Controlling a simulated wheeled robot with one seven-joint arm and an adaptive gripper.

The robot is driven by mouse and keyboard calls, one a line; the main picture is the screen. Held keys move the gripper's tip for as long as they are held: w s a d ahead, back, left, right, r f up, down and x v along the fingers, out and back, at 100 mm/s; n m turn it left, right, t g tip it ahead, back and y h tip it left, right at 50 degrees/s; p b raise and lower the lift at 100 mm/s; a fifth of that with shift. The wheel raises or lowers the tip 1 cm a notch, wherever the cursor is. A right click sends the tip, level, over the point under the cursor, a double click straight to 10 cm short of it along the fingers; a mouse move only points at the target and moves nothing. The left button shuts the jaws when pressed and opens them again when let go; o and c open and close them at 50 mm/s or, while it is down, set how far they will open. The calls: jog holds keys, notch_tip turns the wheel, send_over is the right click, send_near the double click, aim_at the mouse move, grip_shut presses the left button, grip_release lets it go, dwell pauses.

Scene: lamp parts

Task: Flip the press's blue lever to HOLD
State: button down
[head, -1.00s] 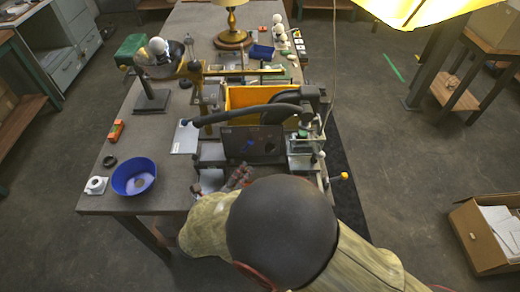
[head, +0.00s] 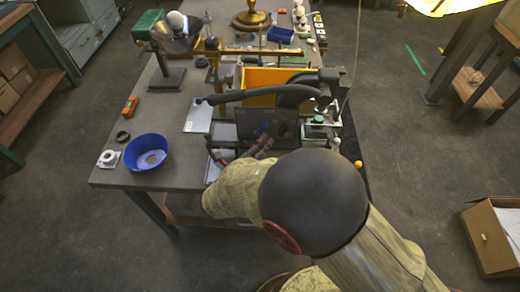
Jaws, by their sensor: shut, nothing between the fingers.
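The press, with its long black handle (head: 265,94), stands near the front edge of the workbench. A dark upright panel (head: 248,119) is at its front. A small blue spot (head: 262,128) shows on this panel; it may be the blue lever, but it is too small to tell its position or read any HOLD mark. My gripper (head: 263,143) is small, reddish-brown and shut, with nothing in it. It is just in front of the panel's lower part, below the blue spot in the picture. I cannot tell whether it touches. My arm hides what lies right below it.
A blue bowl (head: 145,152), a white round fitting (head: 108,159) and an orange item (head: 130,106) are on the bench's left side. A yellow bin (head: 262,77) stands behind the panel. An open cardboard box (head: 485,235) is on the floor at right.

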aim_at(260, 129)
jog(key=b+x, duration=0.1)
jog(key=x, duration=0.3)
jog(key=shift+w+d+f, duration=0.1)
jog(key=shift+w+d, duration=0.05)
jog(key=shift+w, duration=0.25)
jog(key=shift+a+r+n+p, duration=0.3)
jog(key=shift+r+n+p, duration=0.15)
jog(key=shift+p, duration=0.8)
jog(key=n+t+p, duration=0.1)
jog(key=p, duration=0.2)
jog(key=shift+a+r+n+h, duration=0.25)
jog(key=shift+a+r+h, duration=0.15)
jog(key=n+p, duration=0.1)
jog(key=p, duration=0.1)
jog(key=a+n+t+p, duration=0.1)
jog(key=p, duration=0.1)
jog(key=shift+a+r+n+h, duration=0.3)
jog(key=shift+r+h, duration=0.1)
jog(key=a+p, duration=0.1)
jog(key=p, duration=0.1)
jog(key=shift+a+r+p, duration=0.15)
jog(key=shift+r+p, duration=0.05)
jog(key=shift+p, duration=0.2)
jog(key=shift+w+a+f+p, duration=0.1)
jog(key=shift+a+f+p, duration=0.05)
jog(key=shift+a+p, duration=0.75)
